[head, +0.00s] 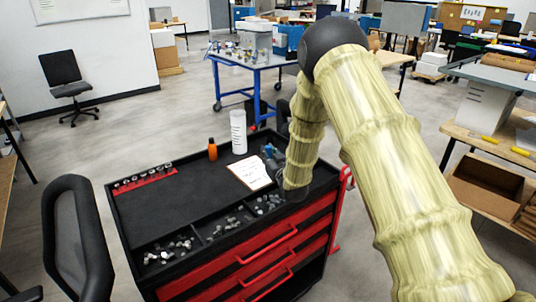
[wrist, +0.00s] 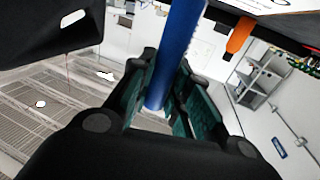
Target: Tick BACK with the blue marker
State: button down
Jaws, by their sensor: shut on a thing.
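My gripper (wrist: 158,95) is shut on a blue marker (wrist: 178,48), which stands between the green finger pads in the wrist view. In the head view my arm hides most of the gripper, and I cannot make out the marker clearly there. A white sheet (head: 249,171) with small print lies on the black top of the tool cart, just left of my arm's end. A strip of a white surface, likely this sheet, shows at the top right of the wrist view (wrist: 280,4). The word BACK and its box are too small to read. I cannot tell whether the marker touches the sheet.
The red and black cart (head: 165,205) has front compartments with small metal parts (head: 170,250). A white bottle (head: 238,132) and an orange bottle (head: 212,149) stand behind the sheet. A red strip of sockets (head: 145,180) lies at left. The cart's middle is clear. A chair (head: 78,240) stands at left.

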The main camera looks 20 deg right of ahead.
jog(key=shift+f+b, duration=0.45)
jog(key=shift+f, duration=0.1)
dwell(1.9)
jog(key=shift+r, duration=0.1)
jog(key=shift+r+p, duration=1.5)
jog(key=shift+r, duration=1.95)
jog(key=shift+r, duration=0.1)
